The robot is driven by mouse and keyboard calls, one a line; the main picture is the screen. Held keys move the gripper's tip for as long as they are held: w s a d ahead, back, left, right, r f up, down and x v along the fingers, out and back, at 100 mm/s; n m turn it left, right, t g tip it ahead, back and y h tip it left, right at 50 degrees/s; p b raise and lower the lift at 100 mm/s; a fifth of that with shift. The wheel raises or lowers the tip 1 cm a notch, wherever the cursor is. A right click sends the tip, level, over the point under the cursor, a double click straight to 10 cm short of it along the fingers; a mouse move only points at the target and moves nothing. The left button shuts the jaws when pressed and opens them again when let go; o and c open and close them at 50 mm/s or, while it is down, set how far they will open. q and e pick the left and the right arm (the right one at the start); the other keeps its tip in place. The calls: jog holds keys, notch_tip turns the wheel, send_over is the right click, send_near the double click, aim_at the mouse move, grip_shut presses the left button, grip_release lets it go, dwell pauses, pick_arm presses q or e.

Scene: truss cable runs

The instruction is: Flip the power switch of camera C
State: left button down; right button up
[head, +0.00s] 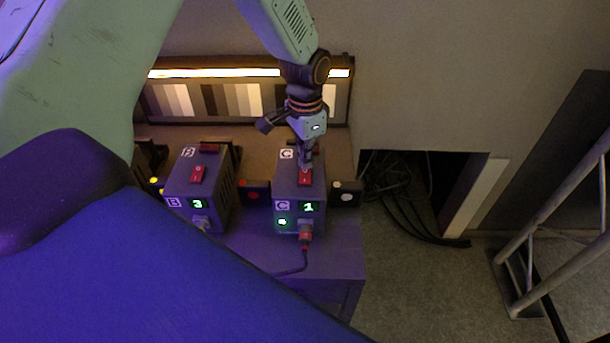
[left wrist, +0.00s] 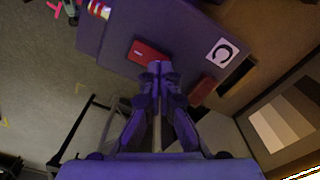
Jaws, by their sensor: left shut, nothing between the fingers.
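The camera C unit (head: 287,190) is a dark box with C labels on its top and front. Its front shows a green "1" and a lit green light. The red power switch (head: 305,178) is on its top; it also shows in the left wrist view (left wrist: 146,52). My left gripper (head: 305,163) is shut and empty, pointing down, with its tips at the far edge of the switch. In the left wrist view the fingertips (left wrist: 160,68) are close beside the switch; I cannot tell if they touch. My right gripper is not in view.
A similar unit marked B (head: 183,190) with a green "3" stands to the left. A cable with a red plug (head: 306,233) leaves C's front. A grey-scale chart (head: 247,100) stands behind. A truss (head: 560,225) is at the right. Loose cables (head: 400,195) hang beside the table.

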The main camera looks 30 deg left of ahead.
pick_arm(q)
jog(key=shift+s+d, duration=0.15)
jog(key=shift+s, duration=0.1)
jog(key=shift+f, duration=0.1)
jog(key=shift+w+f, duration=0.2)
jog(key=shift+f, duration=0.1)
jog(key=shift+s+b, duration=0.2)
jog(key=shift+b, duration=0.15)
jog(key=shift+w+f, duration=0.1)
jog(key=shift+f, duration=0.15)
notch_tip(320, 180, up, 7)
jog(key=p, duration=0.7)
jog(key=shift+r, duration=0.15)
